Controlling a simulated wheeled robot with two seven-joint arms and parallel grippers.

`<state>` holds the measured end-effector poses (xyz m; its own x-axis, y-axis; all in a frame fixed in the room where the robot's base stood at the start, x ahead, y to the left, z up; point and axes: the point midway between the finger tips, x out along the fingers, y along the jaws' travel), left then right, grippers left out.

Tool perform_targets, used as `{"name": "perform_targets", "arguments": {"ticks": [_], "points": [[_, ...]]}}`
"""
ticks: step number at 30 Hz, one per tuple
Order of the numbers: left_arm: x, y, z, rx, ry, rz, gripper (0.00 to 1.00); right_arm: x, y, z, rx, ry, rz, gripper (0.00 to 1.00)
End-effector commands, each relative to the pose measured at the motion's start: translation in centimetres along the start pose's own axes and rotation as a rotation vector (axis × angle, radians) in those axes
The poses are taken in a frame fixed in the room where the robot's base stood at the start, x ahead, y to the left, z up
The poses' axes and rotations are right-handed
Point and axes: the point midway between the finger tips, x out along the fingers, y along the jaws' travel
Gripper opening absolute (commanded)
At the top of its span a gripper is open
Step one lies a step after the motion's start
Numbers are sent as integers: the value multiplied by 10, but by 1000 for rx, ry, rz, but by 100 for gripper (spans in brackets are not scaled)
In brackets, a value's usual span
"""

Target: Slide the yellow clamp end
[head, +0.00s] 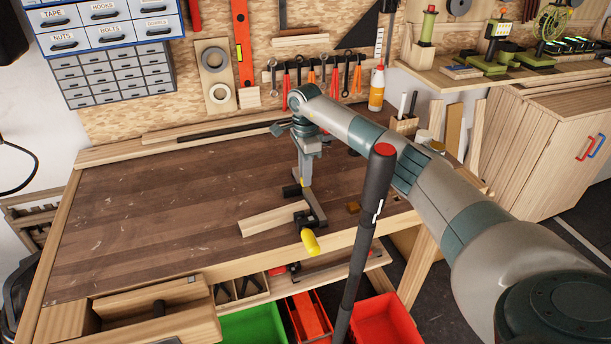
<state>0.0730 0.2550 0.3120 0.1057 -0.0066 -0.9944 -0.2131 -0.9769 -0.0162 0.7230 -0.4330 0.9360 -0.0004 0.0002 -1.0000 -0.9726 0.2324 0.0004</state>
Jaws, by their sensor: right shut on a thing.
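A dark bar clamp (317,212) with a yellow handle end (309,241) lies near the front edge of the workbench (170,220). It sits at the right end of a light wooden board (268,219). The yellow end points toward the front edge. My right gripper (304,188) reaches down from above and is shut on the clamp, behind the yellow handle. The exact contact is small and partly hidden. My left gripper is not in view.
A small brown block (353,208) lies right of the clamp. A long dark bar (235,128) lies along the back. An orange bottle (376,88) and a wooden tool holder (404,124) stand at the back right. The left half of the benchtop is clear.

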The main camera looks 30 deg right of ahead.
Motion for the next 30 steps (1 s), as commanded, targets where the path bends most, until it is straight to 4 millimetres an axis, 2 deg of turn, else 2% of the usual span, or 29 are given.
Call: {"name": "perform_targets", "arguments": {"ticks": [28, 29, 30], "points": [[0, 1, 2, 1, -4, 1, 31, 0, 0, 0, -1, 0, 1, 0], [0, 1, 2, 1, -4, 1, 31, 0, 0, 0, -1, 0, 1, 20], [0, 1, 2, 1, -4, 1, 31, 0, 0, 0, -1, 0, 1, 29]]}}
